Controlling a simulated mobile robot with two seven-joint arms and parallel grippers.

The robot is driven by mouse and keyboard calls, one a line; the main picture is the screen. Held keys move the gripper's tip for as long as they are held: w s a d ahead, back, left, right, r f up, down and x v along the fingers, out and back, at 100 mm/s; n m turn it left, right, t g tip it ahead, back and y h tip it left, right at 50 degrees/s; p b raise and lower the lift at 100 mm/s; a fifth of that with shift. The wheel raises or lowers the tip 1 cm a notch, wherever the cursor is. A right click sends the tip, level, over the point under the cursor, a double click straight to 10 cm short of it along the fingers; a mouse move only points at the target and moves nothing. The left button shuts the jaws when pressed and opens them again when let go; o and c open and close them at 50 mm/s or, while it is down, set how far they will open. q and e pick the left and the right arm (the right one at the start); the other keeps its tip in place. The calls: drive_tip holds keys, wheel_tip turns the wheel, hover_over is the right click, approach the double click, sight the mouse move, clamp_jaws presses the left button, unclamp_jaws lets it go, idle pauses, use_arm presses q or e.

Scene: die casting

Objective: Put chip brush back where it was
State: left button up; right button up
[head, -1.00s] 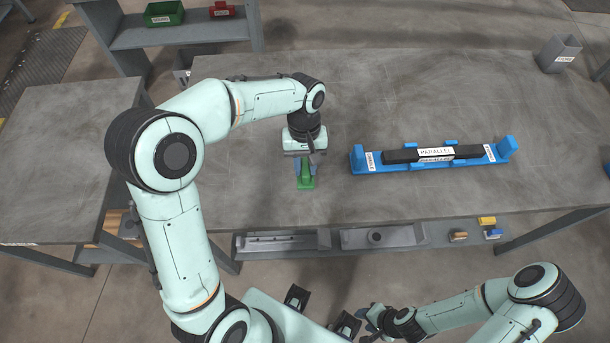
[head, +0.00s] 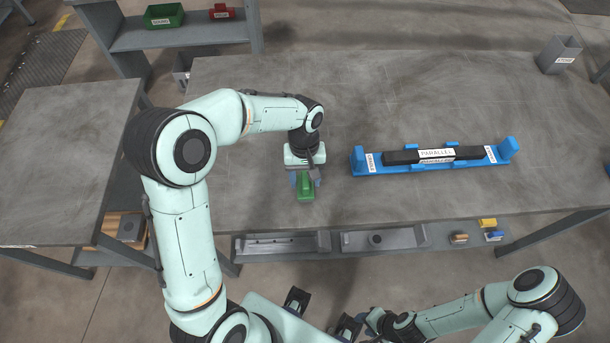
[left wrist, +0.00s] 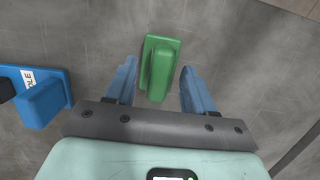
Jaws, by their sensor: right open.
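A green piece (head: 306,187) with a raised ridge is at the table's front part, left of the blue holder. It may be the chip brush; no bristles show. It also shows in the left wrist view (left wrist: 159,68), between the blue fingers. My left gripper (head: 306,180) is over it with one finger on each side. The left wrist view (left wrist: 158,75) shows the fingers apart, with a narrow gap on both sides of the green piece. My right gripper (head: 371,320) is open and empty, low in front of the table.
A blue holder (head: 375,168) carries a black bar labelled PARALLEL (head: 400,157) to the right. Grey trays (head: 282,244) and small coloured blocks (head: 488,222) lie below the table's front edge. A grey bin (head: 558,55) stands at the back right. The table's back is clear.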

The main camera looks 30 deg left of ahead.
use_arm(q)
drive_tip(key=shift+r, duration=0.35)
wheel_tip(320, 180, up, 12)
drive_tip(key=w+a+p, duration=0.1)
drive_tip(key=w, duration=0.1)
drive_tip(key=shift+f+p, duration=0.25)
drive_tip(key=shift+p, duration=0.15)
use_arm(e)
drive_tip(key=shift+w+r, duration=0.35)
drive_tip(key=shift+r, duration=0.25)
drive_tip(key=shift+w+r, duration=0.3)
drive_tip(key=shift+r, duration=0.25)
use_arm(q)
drive_tip(key=shift+f, duration=0.1)
use_arm(e)
drive_tip(key=shift+s, duration=0.1)
